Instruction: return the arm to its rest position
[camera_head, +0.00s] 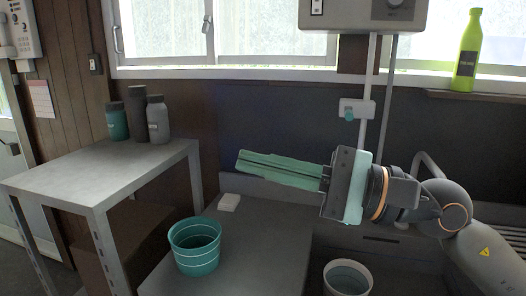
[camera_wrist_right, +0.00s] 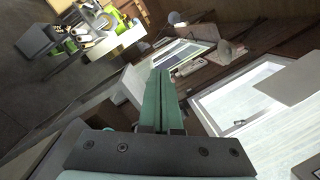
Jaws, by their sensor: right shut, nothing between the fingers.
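My right gripper (camera_head: 240,162) comes in from the right in the head view. Its long green fingers lie together, pointing left, and hold nothing. It hangs in the air above the dark counter, up and to the right of the teal bucket. In the right wrist view the same closed fingers (camera_wrist_right: 161,74) point up the picture with the room beyond them. My left gripper is not in view.
A teal bucket (camera_head: 195,250) stands on the dark counter (camera_head: 262,240), near a small white block (camera_head: 229,202). A grey bucket (camera_head: 347,278) is at the bottom. Several bottles (camera_head: 137,115) stand on the grey table (camera_head: 95,170) at left. A green bottle (camera_head: 467,52) is on the right ledge.

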